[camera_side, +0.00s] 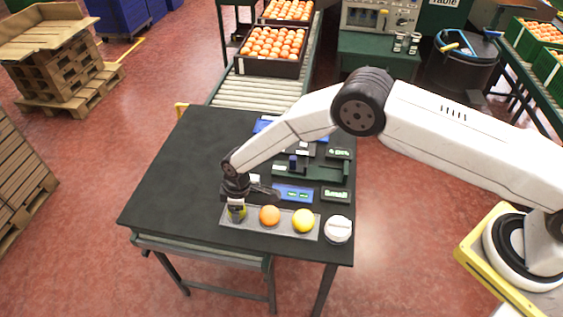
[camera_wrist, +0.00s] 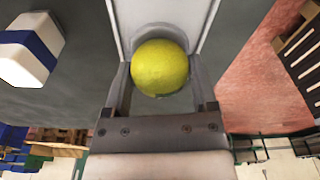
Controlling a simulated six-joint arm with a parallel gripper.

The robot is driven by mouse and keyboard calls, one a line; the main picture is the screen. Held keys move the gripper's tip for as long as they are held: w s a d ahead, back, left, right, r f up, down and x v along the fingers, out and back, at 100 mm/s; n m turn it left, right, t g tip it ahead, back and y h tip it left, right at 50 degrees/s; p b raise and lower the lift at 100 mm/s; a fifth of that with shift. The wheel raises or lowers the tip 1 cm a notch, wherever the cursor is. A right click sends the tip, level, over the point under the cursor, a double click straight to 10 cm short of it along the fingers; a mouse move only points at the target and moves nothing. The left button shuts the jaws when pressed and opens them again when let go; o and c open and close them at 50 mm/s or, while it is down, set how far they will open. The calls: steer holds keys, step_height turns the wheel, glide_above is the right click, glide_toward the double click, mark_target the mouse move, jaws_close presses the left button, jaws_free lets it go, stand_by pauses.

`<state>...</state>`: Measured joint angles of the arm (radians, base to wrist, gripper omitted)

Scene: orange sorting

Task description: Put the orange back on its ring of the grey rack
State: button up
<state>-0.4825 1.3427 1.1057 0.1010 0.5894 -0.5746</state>
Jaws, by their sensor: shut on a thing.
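The grey rack (camera_side: 286,231) lies along the near side of the black table. An orange fruit (camera_side: 269,215) sits at its middle place and a yellow fruit (camera_side: 304,221) at its right place. My gripper (camera_side: 236,208) points down at the rack's left end. It is shut on a yellow-green fruit (camera_wrist: 160,68), which also shows low between the fingers in the side view (camera_side: 240,214). In the wrist view a finger stands on each side of it. The ring under it is mostly hidden, and I cannot tell whether the fruit touches the rack.
A white round object (camera_side: 338,229) stands just right of the rack. A blue panel (camera_side: 293,193) and a dark green fixture (camera_side: 310,170) lie behind it. A white and blue block (camera_wrist: 27,55) shows in the wrist view. The table's left part (camera_side: 175,180) is clear.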

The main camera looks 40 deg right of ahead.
steer(key=shift+f, duration=0.15)
steer(key=o, duration=1.2)
steer(key=shift+c, duration=0.2)
steer(key=shift+r, duration=0.2)
step_height(320, 180, up, 12)
steer(key=d, duration=0.1)
steer(key=shift+s, duration=0.4)
steer(key=shift+d, duration=0.1)
